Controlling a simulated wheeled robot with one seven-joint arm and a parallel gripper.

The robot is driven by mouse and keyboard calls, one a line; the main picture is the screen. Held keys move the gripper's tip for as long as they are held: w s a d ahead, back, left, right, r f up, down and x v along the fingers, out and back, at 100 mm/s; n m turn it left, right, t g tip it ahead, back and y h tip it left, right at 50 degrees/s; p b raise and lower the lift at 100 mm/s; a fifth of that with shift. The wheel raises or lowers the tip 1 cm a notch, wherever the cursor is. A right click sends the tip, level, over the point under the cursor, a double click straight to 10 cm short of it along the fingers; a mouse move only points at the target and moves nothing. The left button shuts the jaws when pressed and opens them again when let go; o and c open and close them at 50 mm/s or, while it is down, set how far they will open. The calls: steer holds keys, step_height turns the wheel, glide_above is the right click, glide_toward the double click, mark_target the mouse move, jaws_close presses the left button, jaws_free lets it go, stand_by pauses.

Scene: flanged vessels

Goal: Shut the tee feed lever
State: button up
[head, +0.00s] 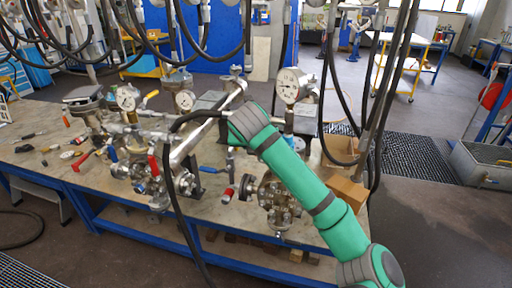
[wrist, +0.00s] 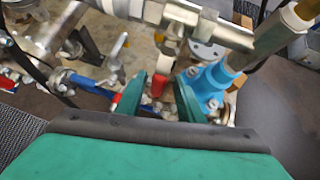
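In the wrist view, my gripper (wrist: 158,98) has its two green fingers spread apart. A red-tipped lever (wrist: 159,84) shows between and beyond them, below a metallic pipe (wrist: 185,14); I cannot tell whether a finger touches it. A blue-handled lever (wrist: 92,84) lies left of the fingers. In the head view, several levers show on the pipework: a red one (head: 153,166), a blue one (head: 212,169) and a red-tipped one (head: 227,194). No label shows which is the tee feed lever. My green arm hides the gripper in the head view.
A blue fitting (wrist: 211,82) stands close right of the fingers. The bench (head: 60,175) carries flanged pipework, gauges (head: 292,85) and loose tools at left. Black hoses (head: 335,110) hang near my arm. A cardboard box (head: 345,192) stands at the bench's right end.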

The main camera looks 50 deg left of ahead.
steer(key=v, duration=1)
steer(key=shift+s, duration=0.35)
steer(key=shift+w+d+r, duration=0.1)
